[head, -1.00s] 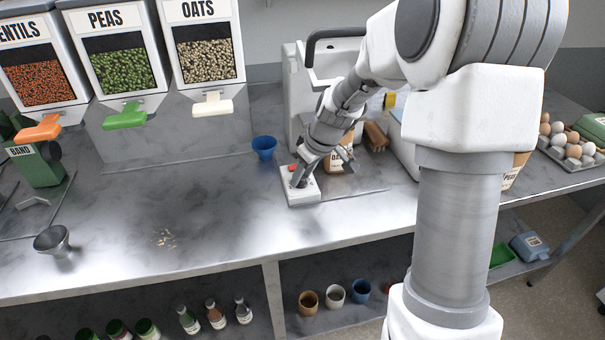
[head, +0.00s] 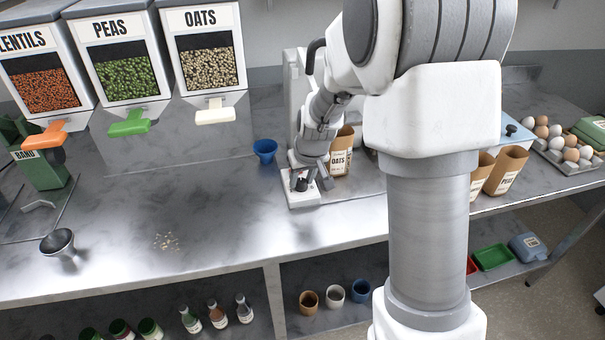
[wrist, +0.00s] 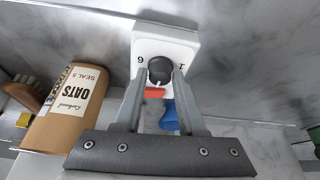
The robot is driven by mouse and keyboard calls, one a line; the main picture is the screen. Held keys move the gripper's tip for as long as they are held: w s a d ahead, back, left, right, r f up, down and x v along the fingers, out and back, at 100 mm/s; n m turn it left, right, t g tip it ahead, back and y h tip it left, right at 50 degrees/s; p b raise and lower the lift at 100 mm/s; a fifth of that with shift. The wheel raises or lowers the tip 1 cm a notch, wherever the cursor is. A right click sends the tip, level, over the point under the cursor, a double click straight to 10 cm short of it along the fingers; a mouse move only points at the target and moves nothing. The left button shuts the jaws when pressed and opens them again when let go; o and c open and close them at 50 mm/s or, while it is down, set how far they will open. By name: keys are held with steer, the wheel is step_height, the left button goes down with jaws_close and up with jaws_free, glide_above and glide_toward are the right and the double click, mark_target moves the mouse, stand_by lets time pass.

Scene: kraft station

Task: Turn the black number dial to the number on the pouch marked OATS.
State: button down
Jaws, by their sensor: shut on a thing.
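The black number dial (wrist: 160,70) sits on a small white box (wrist: 177,40) on the steel counter. In the wrist view, the digits 6 and 1 show on the box on either side of the dial. My gripper (wrist: 160,76) is shut on the dial, one finger on each side. In the head view, my gripper (head: 301,184) points down at the box and partly hides the dial. The brown pouch marked OATS (head: 340,164) stands just right of the box. In the wrist view, its label (wrist: 75,90) reads "SEAL 5". The dial's exact setting is hard to tell.
A blue cup (head: 265,150) stands left of the box. A red part (wrist: 155,93) shows beside the dial. Dispensers for peas (head: 128,75) and oats (head: 209,70) stand at the back left. More brown pouches (head: 506,170) are at the right.

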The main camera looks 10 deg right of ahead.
steer(key=m+p, duration=0.2)
steer(key=m+h+p, duration=0.1)
steer(key=m, duration=0.1)
steer(key=m+h+p, duration=0.1)
steer(key=m+p, duration=0.1)
steer(key=shift+a+r+g+p, duration=0.2)
steer(key=shift+r+g+p, duration=0.05)
steer(key=shift+g+p, duration=0.1)
steer(key=shift+f+m+g+h+p, duration=0.1)
steer(key=shift+m+g+h+p, duration=0.25)
steer(key=shift+m+p, duration=0.55)
steer(key=shift+f+m+g+h+p, duration=0.1)
steer(key=shift+m+h+p, duration=0.45)
steer(key=shift+m, duration=0.65)
steer(key=shift+f+m, duration=0.1)
steer(key=shift+m, duration=0.2)
steer(key=c, duration=0.5)
jaws_free()
steer(key=shift+w, duration=0.1)
steer(key=p+v, duration=0.2)
steer(key=v, duration=1.5)
steer(key=shift+r, duration=0.25)
